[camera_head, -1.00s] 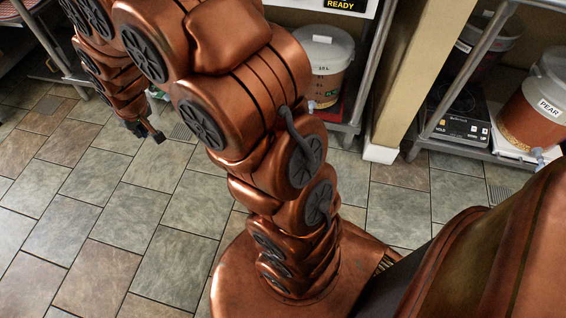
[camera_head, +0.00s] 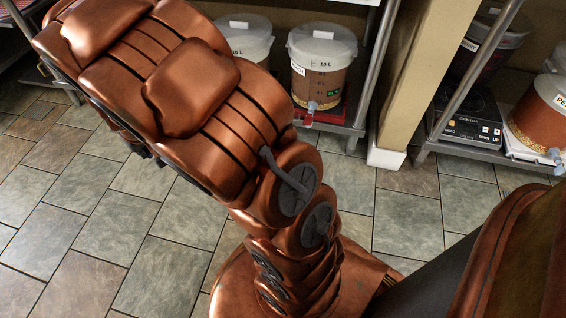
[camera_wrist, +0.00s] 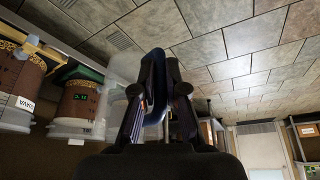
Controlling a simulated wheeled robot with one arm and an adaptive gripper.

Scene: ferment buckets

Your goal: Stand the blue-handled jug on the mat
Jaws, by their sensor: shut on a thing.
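In the wrist view my gripper (camera_wrist: 160,115) is shut on a blue handle (camera_wrist: 155,72), which sits between its two dark fingers. A pale, see-through shape (camera_wrist: 122,68) beside the handle looks like the body of the jug; its edges are hard to make out. The wrist picture is upside down, with floor tiles at its top. I cannot pick out the mat in either view.
A bucket (camera_head: 322,72) stands on a red base (camera_head: 328,116) on a shelf, with another bucket (camera_head: 238,38) to its left. A pillar (camera_head: 415,75) and a hot plate (camera_head: 468,125) are to the right. The tiled floor (camera_head: 150,250) is clear.

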